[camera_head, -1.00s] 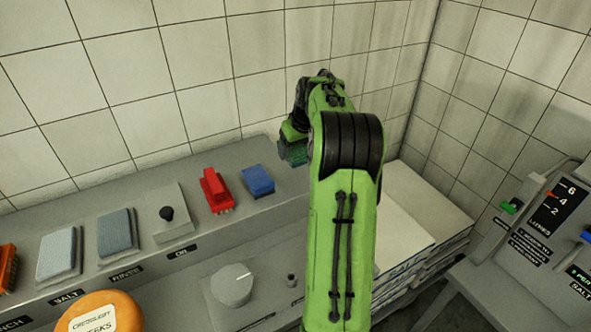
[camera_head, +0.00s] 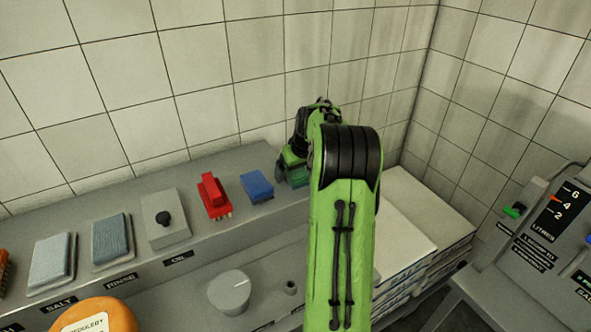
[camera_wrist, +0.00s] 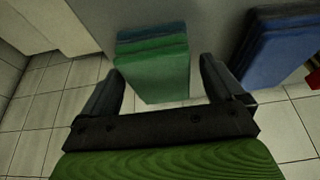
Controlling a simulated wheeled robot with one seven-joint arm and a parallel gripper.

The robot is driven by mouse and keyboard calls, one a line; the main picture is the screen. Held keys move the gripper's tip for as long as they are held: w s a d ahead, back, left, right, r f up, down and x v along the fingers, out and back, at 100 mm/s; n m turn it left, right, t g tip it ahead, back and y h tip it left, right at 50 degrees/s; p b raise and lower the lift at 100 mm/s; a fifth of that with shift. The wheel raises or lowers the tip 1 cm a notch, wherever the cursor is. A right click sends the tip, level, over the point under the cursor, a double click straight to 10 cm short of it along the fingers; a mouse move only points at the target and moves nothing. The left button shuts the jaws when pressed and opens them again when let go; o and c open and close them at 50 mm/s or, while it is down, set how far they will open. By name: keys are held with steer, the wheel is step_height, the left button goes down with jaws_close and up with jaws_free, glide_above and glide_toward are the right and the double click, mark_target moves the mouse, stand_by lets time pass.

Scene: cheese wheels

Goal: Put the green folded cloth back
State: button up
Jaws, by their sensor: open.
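The green folded cloth (camera_wrist: 155,70) lies on the grey shelf right of the blue cloth in the head view, where only part of it (camera_head: 297,178) shows beside my arm. In the wrist view it sits between the two spread dark fingers of my gripper (camera_wrist: 165,92), with a gap on each side. My gripper is open and right at the cloth. In the head view my green arm hides most of the gripper (camera_head: 292,160).
The blue folded cloth (camera_head: 257,186) is close on the left, then a red brush (camera_head: 215,195) and a grey box with a black knob (camera_head: 165,218). White stacked slabs (camera_head: 405,225) are at right. A tiled wall stands behind.

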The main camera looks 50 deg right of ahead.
steer(key=p+v, duration=0.3)
steer(key=v, duration=0.9)
steer(key=s+a+r+n, duration=0.1)
steer(key=a+r, duration=0.2)
steer(key=a, duration=0.7)
steer(key=s+a+r+n, duration=0.1)
steer(key=a+r, duration=0.2)
steer(key=a, duration=0.7)
steer(key=s+a+f, duration=0.2)
steer(key=s+a, duration=0.5)
steer(key=s, duration=0.1)
steer(key=s+a+f+n+t+y, duration=0.1)
steer(key=s+a+f, duration=0.2)
steer(key=s+a, duration=0.3)
steer(key=s, duration=0.2)
steer(key=shift+s+a+n+b, duration=0.3)
steer(key=shift+s+a, duration=0.05)
steer(key=shift+a, duration=0.05)
